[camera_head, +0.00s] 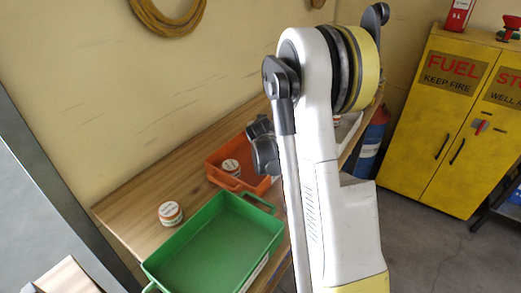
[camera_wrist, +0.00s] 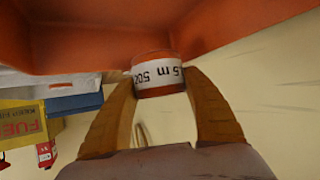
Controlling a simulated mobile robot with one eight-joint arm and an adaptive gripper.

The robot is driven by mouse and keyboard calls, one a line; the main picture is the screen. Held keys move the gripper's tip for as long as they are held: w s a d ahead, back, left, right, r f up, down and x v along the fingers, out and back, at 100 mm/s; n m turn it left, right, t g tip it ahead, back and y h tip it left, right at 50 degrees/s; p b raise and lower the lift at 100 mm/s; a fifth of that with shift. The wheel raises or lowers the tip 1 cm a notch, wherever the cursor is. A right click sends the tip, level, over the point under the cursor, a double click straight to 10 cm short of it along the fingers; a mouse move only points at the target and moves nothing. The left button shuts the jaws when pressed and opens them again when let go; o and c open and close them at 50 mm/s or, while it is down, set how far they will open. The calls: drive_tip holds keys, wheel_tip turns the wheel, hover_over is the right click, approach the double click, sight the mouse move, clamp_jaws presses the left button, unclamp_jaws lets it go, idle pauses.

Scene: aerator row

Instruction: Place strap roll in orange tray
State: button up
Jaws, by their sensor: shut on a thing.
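My gripper (camera_wrist: 158,85) is shut on a strap roll (camera_wrist: 157,80), orange with a white printed label, its fingers on either side of it. The orange tray (camera_wrist: 80,38) fills the upper part of the wrist view, right behind the roll; whether the roll touches it I cannot tell. In the head view the orange tray (camera_head: 262,187) stands on the bench, with a white-topped roll (camera_head: 231,167) inside its left part. I cannot tell whether this is the held roll. My arm hides part of the tray's right side, and my fingers are not clear there.
A green tray (camera_head: 215,250), empty where visible, stands in front of the orange one on the wooden bench (camera_head: 130,208). Another roll (camera_head: 171,213) sits on the bench left of it. A yellow fuel cabinet (camera_head: 455,125) and a blue cylinder (camera_head: 369,150) stand to the right.

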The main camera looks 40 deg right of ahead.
drive_tip(key=shift+f+b, duration=1.15)
drive_tip(key=shift+f, duration=2.2)
drive_tip(key=o, duration=1.3)
drive_tip(key=shift+a+r, duration=0.1)
drive_tip(key=shift+r, duration=0.15)
drive_tip(key=p+v, duration=0.3)
drive_tip(key=v, duration=0.8)
drive_tip(key=shift+s+a+r, duration=0.15)
drive_tip(key=shift+s+a, duration=0.05)
drive_tip(key=shift+s, duration=0.05)
drive_tip(key=s+a+r+n+y, duration=0.2)
drive_tip(key=s+a+r, duration=0.1)
drive_tip(key=a+r, duration=0.35)
drive_tip(key=s+a+r+n+g+y, duration=0.1)
drive_tip(key=s+a, duration=0.5)
drive_tip(key=s+a+r+n+g+y, duration=0.1)
drive_tip(key=s+a+n+y, duration=0.1)
drive_tip(key=s+a, duration=0.5)
drive_tip(key=s+a+r+n+y, duration=0.1)
drive_tip(key=s+a+n+y, duration=0.1)
drive_tip(key=s+a, duration=0.4)
drive_tip(key=shift+s+a+g, duration=0.4)
drive_tip(key=shift+s, duration=0.25)
